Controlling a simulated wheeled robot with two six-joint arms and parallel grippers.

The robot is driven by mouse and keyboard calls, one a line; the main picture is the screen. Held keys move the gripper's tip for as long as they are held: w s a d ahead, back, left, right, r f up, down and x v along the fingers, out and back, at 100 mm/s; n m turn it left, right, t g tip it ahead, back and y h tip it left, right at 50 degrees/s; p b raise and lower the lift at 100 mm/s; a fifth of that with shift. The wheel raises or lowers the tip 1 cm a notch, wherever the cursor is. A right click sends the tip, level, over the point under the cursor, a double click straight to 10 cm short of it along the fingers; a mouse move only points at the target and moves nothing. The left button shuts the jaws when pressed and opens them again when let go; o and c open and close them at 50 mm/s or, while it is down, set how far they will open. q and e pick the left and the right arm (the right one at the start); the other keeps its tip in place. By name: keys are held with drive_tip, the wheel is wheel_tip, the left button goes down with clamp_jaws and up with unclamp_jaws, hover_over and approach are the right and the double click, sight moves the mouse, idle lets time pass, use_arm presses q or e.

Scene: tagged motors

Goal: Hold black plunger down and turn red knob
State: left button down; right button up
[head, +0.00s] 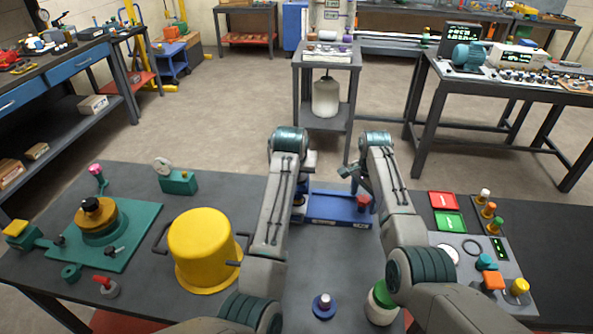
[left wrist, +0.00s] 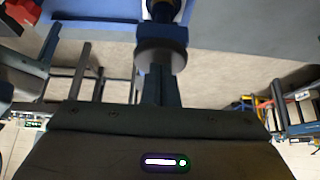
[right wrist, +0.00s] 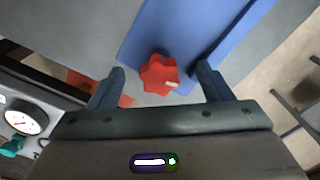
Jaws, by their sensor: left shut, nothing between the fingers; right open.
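The blue fixture (head: 338,208) stands at the table's far edge, partly behind my arms. Its red knob (head: 363,202) is at its right end; the lobed red knob (right wrist: 158,74) fills the gap in the right wrist view. My right gripper (right wrist: 160,70) is open, with one finger on each side of the knob, not closed on it. My left gripper (left wrist: 166,88) is shut and empty, its tips at a grey round disc (left wrist: 158,53). A dark cylinder (left wrist: 161,9), likely the black plunger, shows beyond that disc. Whether it is pressed I cannot tell. In the head view my left arm hides this spot.
A yellow pot (head: 203,250) and a green plate with a black-and-orange knob (head: 98,216) stand on the left. A control panel (head: 468,262) with buttons and a dial is on the right.

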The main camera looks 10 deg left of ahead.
use_arm(q)
drive_tip(key=shift+s+f, duration=0.1)
drive_tip(key=shift+f, duration=0.05)
use_arm(e)
drive_tip(key=n, duration=1)
drive_tip(key=shift+n, duration=0.3)
drive_tip(key=c, duration=1.1)
drive_tip(key=m, duration=0.3)
drive_tip(key=shift+m, duration=0.4)
drive_tip(key=o, duration=1.1)
use_arm(q)
wheel_tip(320, 180, up, 2)
drive_tip(key=shift+r, duration=0.1)
use_arm(e)
drive_tip(key=shift+w, duration=0.1)
use_arm(q)
wheel_tip(320, 180, up, 6)
